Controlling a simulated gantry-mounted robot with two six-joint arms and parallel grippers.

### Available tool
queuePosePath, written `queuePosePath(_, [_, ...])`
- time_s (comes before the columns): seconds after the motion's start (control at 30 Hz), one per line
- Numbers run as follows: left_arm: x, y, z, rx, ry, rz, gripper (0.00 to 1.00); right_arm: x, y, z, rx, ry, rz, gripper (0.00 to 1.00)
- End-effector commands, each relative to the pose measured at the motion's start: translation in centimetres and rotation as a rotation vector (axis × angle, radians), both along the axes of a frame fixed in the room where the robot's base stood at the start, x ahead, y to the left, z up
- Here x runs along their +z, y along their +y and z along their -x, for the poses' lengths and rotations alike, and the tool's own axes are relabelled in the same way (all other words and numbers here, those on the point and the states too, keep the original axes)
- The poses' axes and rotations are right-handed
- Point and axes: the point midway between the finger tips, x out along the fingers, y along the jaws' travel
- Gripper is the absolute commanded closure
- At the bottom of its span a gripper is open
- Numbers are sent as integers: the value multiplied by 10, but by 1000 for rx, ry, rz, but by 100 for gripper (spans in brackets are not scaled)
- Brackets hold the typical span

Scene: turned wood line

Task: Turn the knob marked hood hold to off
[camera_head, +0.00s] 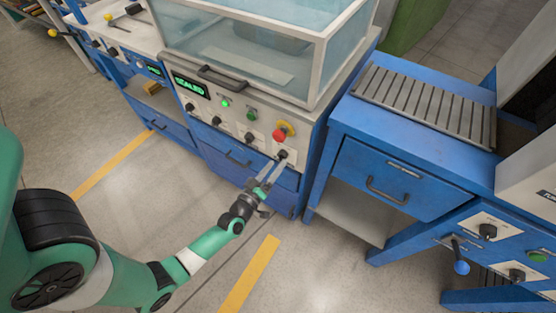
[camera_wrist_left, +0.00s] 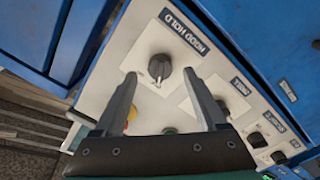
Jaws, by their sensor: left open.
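The hood hold knob (camera_wrist_left: 159,68) is a black rotary knob on a pale plate, under a dark label (camera_wrist_left: 184,31) reading HOOD HOLD in the left wrist view. Its grip bar points toward the bottom of that view. In the head view the knob (camera_head: 282,154) sits at the right end of the machine's front panel. My left gripper (camera_head: 268,172) is open in front of it. In the left wrist view its two fingers (camera_wrist_left: 160,76) appear on either side of the knob, with gaps; I cannot tell how far they are from the panel. My right gripper is not in view.
A red stop button (camera_head: 279,135) with a yellow surround sits just above the knob. More black knobs (camera_head: 249,137) and green buttons line the panel. A green display (camera_head: 189,86) reads SEALED below the clear hood (camera_head: 240,55). A blue roller table (camera_head: 400,140) stands right.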

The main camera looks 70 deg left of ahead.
Motion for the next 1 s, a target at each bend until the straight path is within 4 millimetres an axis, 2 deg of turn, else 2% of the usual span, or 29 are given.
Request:
queuePosePath(0.03, [3,-8,10,-1,3,2,26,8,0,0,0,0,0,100])
queuePosePath(0.2, [3,-32,44,-3,5,3,26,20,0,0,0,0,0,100])
queuePosePath(0.4, [2,-49,69,-1,1,2,26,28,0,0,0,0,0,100])
queuePosePath(1.0, [0,-51,73,1,-1,2,26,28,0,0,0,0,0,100])
